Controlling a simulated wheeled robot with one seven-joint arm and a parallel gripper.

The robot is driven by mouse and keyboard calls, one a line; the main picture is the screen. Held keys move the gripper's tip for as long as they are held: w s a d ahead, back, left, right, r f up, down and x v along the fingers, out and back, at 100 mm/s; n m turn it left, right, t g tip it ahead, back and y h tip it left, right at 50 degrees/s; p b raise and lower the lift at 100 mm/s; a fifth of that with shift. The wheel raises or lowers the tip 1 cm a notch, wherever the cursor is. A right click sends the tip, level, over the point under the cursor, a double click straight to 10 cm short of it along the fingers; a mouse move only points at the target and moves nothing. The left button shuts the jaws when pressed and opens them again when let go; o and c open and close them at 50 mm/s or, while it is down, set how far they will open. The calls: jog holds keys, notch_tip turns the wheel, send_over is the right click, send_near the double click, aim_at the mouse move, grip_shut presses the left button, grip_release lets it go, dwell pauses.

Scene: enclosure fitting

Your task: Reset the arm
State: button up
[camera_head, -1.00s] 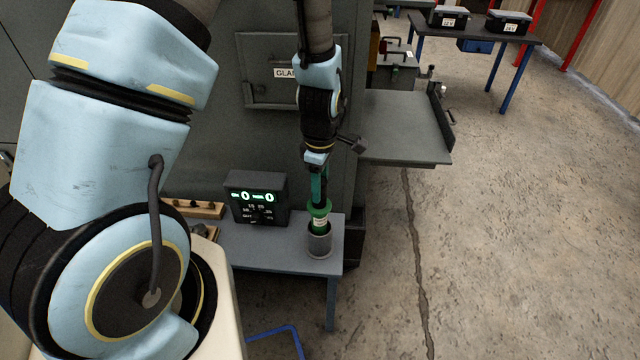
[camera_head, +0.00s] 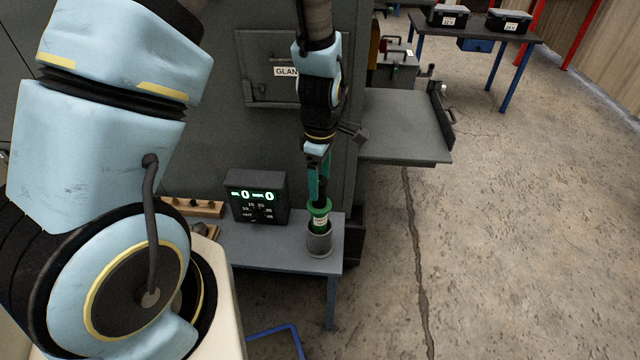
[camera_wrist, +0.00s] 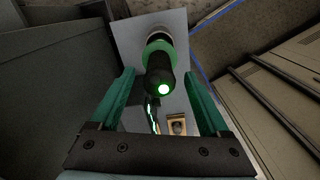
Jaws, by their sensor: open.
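My gripper (camera_head: 318,180) points down over the small side table in the head view, its teal fingers apart. In the wrist view my gripper (camera_wrist: 160,100) is open, with a finger on each side of a dark tool. The tool (camera_head: 320,210) has a green collar and a dark handle and stands upright in a grey cup (camera_head: 319,241). In the wrist view the tool (camera_wrist: 160,75) shows a lit green spot on its top end, between the fingers and apart from them.
A display box (camera_head: 256,197) with green digits stands left of the cup on the table (camera_head: 270,256). A wooden block (camera_head: 194,207) lies further left. A grey cabinet with a labelled hatch (camera_head: 270,70) rises behind. A grey shelf (camera_head: 400,125) juts out to the right. The floor at right is clear.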

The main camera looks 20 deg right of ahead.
notch_tip(320, 180, up, 9)
jog(key=shift+b, duration=0.3)
jog(key=a+r+m, duration=0.2)
jog(key=a+m, duration=0.1)
jog(key=a, duration=0.5)
jog(key=w+a+r+m+t, duration=0.1)
jog(key=a+r+m, duration=0.2)
jog(key=a, duration=0.6)
jog(key=a+r+m, duration=0.2)
jog(key=a+m, duration=0.3)
jog(key=a, duration=0.3)
jog(key=shift+w+a+r+t, duration=0.15)
jog(key=shift+a+r+t, duration=0.1)
jog(key=shift+r+t, duration=0.05)
